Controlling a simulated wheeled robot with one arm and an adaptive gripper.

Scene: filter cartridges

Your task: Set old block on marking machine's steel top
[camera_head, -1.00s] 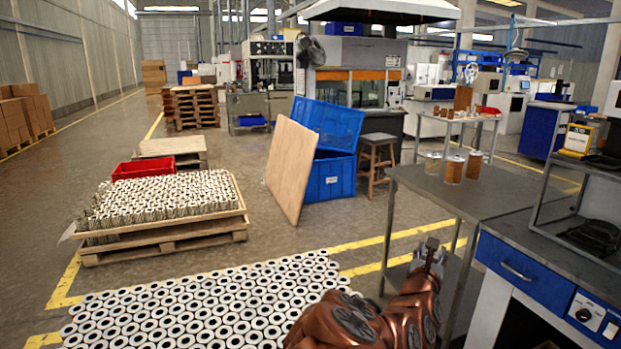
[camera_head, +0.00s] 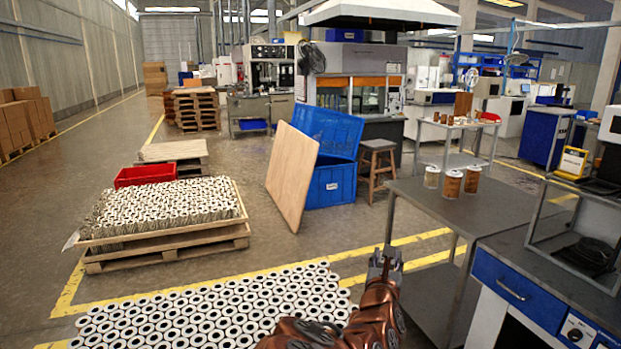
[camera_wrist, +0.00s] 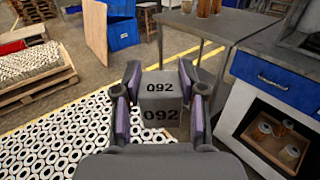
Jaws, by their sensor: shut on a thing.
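My gripper (camera_wrist: 158,100) is shut on a grey block (camera_wrist: 160,92) marked "092" on its two visible faces. The purple-lined fingers press its left and right sides. In the head view, my gripper (camera_head: 386,261) is held above the floor, left of the grey steel table; the block is hard to make out there. At the right stands a grey-topped bench (camera_head: 535,255) with a blue drawer (camera_head: 512,285), carrying an open metal frame and a dark device (camera_head: 610,165). I cannot tell for certain which unit is the marking machine.
A grey steel table (camera_head: 440,205) holds several cartridges (camera_head: 452,183) at its far end. White ring-shaped cartridges (camera_head: 215,315) cover the floor in front. A loaded pallet (camera_head: 165,255), a wooden board (camera_head: 290,175) and blue crates (camera_head: 332,178) stand beyond. An open compartment (camera_wrist: 275,140) holds a few cartridges.

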